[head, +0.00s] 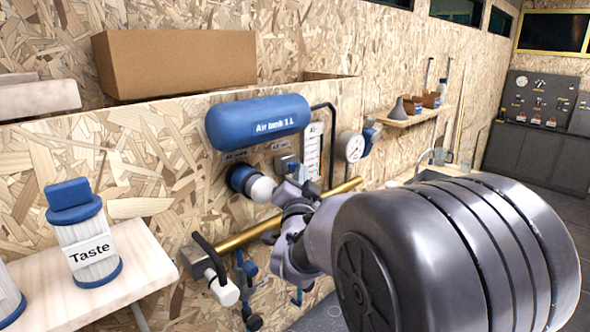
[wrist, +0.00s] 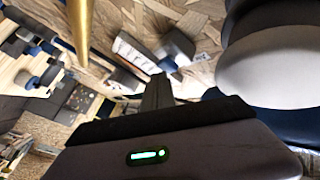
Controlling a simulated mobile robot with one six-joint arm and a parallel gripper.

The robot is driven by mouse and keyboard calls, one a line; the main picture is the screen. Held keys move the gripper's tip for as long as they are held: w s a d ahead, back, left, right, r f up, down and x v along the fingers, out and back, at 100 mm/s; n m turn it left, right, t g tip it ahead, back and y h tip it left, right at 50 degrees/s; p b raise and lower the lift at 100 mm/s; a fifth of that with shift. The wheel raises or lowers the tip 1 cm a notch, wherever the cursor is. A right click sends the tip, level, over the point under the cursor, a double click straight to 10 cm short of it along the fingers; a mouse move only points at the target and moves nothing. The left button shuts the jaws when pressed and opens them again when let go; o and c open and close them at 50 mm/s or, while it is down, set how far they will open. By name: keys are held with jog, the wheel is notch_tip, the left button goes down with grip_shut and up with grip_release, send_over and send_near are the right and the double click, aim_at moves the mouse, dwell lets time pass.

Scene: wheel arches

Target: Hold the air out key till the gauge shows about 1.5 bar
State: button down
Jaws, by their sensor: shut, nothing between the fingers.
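The blue air tank (head: 258,122) is fixed to the chipboard wall in the head view. Below it, a small grey box (head: 283,163) sits under a label too small to read surely; it may be the air out key. A similar grey box (wrist: 176,47) shows in the wrist view, just beyond my fingertips. The round white-faced gauge (head: 350,146) hangs right of the tank; its reading is too small to tell. My gripper (wrist: 157,85) is shut and empty, pointing at the wall by the box. I cannot tell whether it touches. My wrist partly hides this area in the head view.
A large white knob on a blue base (head: 262,189) stands out left of the box, and lies close right of my fingers in the wrist view (wrist: 272,75). A brass pipe (head: 240,238) crosses below. A shelf with a "Taste" canister (head: 88,240) is at left.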

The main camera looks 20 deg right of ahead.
jog(key=shift+w+a, duration=0.15)
jog(key=shift+w, duration=0.2)
dwell(0.4)
jog(key=shift+b, duration=0.35)
dwell(1.9)
jog(key=shift+s+d+b, duration=0.3)
jog(key=shift+s+b, duration=0.45)
jog(key=shift+s, duration=0.05)
jog(key=shift+s+f, duration=0.1)
jog(key=s+b, duration=0.1)
jog(key=s+d+b, duration=0.1)
jog(key=s, duration=0.1)
jog(key=s+b, duration=0.1)
jog(key=shift+s+d, duration=0.3)
jog(key=shift+d, duration=0.1)
jog(key=shift+a, duration=0.1)
